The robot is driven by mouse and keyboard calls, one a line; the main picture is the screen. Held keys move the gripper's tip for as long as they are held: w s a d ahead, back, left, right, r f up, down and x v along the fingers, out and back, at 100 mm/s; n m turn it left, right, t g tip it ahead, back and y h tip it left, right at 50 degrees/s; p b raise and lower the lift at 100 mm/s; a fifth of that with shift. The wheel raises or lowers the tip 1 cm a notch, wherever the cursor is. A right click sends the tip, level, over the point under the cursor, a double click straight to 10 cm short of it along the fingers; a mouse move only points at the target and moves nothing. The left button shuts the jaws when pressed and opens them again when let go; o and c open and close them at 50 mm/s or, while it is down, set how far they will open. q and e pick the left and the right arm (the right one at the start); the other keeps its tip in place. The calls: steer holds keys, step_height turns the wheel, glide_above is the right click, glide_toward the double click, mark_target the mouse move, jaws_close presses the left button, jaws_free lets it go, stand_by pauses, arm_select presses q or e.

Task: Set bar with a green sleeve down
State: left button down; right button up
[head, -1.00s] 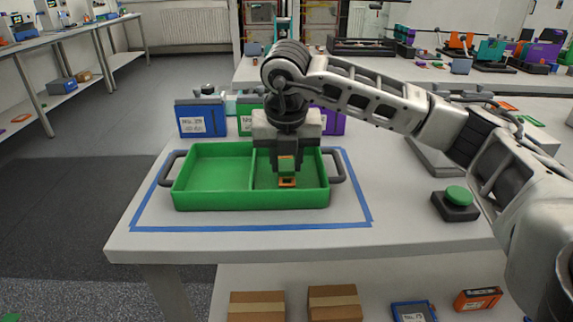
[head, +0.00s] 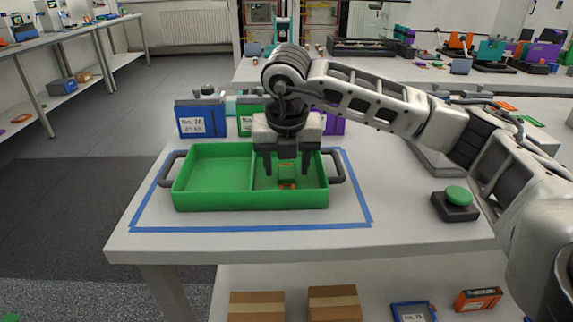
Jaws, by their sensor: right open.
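The bar with a green sleeve (head: 286,170) is small in the head view, with orange at its lower end. It stands in the right compartment of the green tray (head: 212,199), and seems upright. My right gripper (head: 287,172) is above that compartment with its two fingers spread, one on each side of the bar and apart from it. The gripper body hides what is behind it. My left gripper is not in view.
The tray has dark side handles and sits inside a blue tape outline (head: 250,228); its left compartment is empty. Blue (head: 201,118), green and purple boxes stand behind it. A green push button (head: 457,196) is at the right.

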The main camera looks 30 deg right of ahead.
steer(key=p+v, duration=0.1)
steer(key=v, duration=1)
steer(key=shift+a+r, duration=0.1)
steer(key=shift+r, duration=0.05)
